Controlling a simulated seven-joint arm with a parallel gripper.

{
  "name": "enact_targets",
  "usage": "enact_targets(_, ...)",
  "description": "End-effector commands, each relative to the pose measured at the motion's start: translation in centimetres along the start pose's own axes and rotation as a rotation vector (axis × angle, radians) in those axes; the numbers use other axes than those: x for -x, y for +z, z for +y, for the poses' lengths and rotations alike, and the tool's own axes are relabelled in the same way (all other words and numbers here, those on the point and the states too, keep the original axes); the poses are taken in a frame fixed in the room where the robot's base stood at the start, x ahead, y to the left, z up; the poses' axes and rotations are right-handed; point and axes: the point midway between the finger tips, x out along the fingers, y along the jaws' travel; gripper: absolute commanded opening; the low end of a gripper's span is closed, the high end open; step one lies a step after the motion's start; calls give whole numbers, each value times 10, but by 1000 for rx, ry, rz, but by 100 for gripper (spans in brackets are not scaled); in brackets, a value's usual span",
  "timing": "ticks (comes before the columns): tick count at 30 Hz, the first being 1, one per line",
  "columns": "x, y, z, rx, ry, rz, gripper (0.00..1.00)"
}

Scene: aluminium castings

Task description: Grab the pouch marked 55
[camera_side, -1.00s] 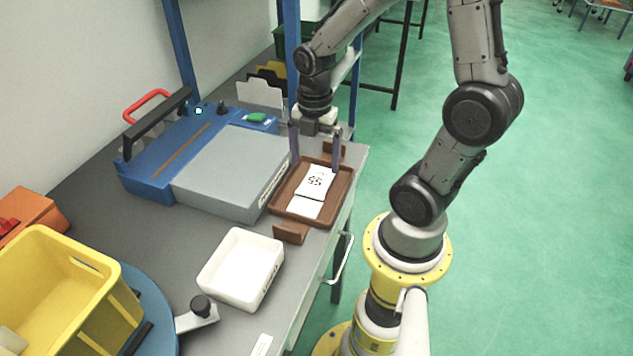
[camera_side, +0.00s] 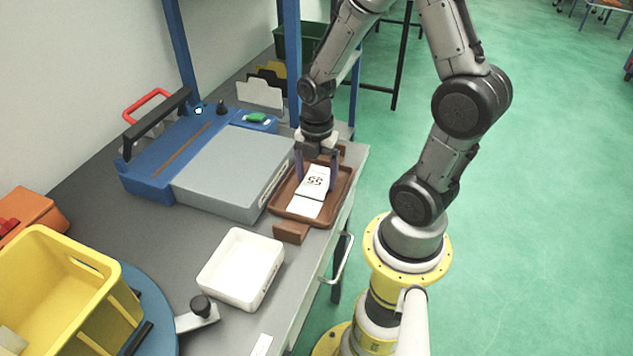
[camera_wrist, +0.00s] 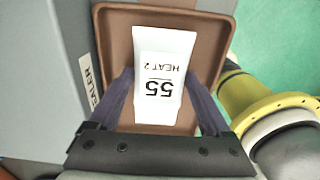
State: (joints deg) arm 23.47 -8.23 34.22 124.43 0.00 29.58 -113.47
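The white pouch marked 55 (camera_side: 314,182) lies in a brown tray (camera_side: 334,206) near the right edge of the bench. In the wrist view the pouch (camera_wrist: 160,80) reads "55" and "HEAT 2", upside down. My gripper (camera_side: 317,184) is low over the tray, with its fingers apart on either side of the pouch. Whether the fingertips touch the tray floor cannot be told.
A blue and grey sealer (camera_side: 225,170) stands just left of the tray. A white bin (camera_side: 241,268) sits in front, with a yellow crate (camera_side: 60,290) further left. Brown handles stick out at both tray ends.

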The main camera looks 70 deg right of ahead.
Motion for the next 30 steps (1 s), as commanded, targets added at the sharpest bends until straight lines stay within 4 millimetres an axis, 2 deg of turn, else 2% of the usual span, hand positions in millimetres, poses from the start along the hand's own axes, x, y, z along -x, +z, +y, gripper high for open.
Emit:
enact_targets(1, 0, 0, 0, 0, 0, 0, 60)
enact_targets(6, 0, 0, 0, 0, 0, 0, 30)
enact_targets(8, 0, 0, 0, 0, 1, 0, 22)
enact_targets(16, 2, 0, 0, 0, 2, -1, 22)
enact_targets(20, 9, 0, 1, 0, 3, -1, 22)
enact_targets(26, 36, 0, 0, 0, 6, -3, 22)
enact_targets(30, 64, -10, -23, 0, 10, -5, 22)
